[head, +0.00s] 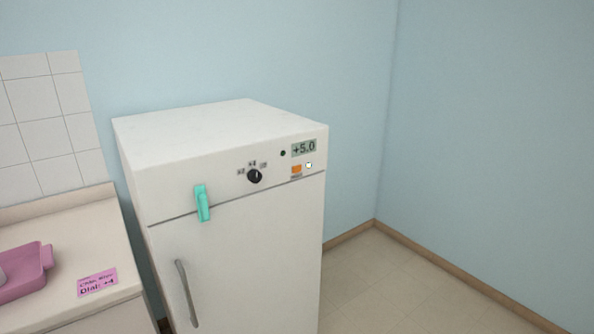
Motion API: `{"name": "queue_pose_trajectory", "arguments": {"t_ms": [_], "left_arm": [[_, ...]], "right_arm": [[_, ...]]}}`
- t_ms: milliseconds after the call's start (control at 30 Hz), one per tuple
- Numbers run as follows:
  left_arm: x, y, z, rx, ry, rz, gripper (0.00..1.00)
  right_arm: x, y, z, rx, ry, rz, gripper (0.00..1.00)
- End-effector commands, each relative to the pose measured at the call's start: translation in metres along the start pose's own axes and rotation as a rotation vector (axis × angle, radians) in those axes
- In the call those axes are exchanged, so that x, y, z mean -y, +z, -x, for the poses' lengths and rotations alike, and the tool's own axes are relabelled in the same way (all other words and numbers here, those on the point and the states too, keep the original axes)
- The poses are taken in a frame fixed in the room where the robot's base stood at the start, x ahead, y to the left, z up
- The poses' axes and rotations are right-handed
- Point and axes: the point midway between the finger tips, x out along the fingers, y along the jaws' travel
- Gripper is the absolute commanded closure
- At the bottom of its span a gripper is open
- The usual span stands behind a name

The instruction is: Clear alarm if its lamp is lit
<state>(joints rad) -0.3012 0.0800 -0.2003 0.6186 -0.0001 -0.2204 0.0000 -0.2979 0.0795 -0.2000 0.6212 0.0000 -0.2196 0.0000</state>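A white fridge (250,240) stands against the blue wall. Its top panel has a display (304,148) reading +5.0. A small round dark spot (283,153) sits left of the display and shows no glow. Below the display are an orange piece (296,169) and a small round white spot (309,165) with a dark rim. I cannot tell for sure which spot is the alarm lamp. A black dial (255,176) with small marks above it sits mid-panel. Neither gripper is in view.
A teal clip-like piece (202,203) spans the seam above the fridge door. The door handle (187,292) is at lower left. Floor (375,285) at right is clear.

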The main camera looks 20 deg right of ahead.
Motion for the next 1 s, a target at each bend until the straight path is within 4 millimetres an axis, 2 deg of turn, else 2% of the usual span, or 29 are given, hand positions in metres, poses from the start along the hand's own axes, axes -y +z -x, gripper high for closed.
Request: {"name": "queue_pose_trajectory", "arguments": {"t_ms": [33,200,1000], "left_arm": [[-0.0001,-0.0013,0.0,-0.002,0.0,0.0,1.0],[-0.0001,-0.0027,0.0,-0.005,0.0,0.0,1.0],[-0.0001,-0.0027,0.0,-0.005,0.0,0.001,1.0]], "right_arm": [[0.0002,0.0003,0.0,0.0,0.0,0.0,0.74],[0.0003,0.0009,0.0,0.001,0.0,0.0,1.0],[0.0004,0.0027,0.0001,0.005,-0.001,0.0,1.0]]}}
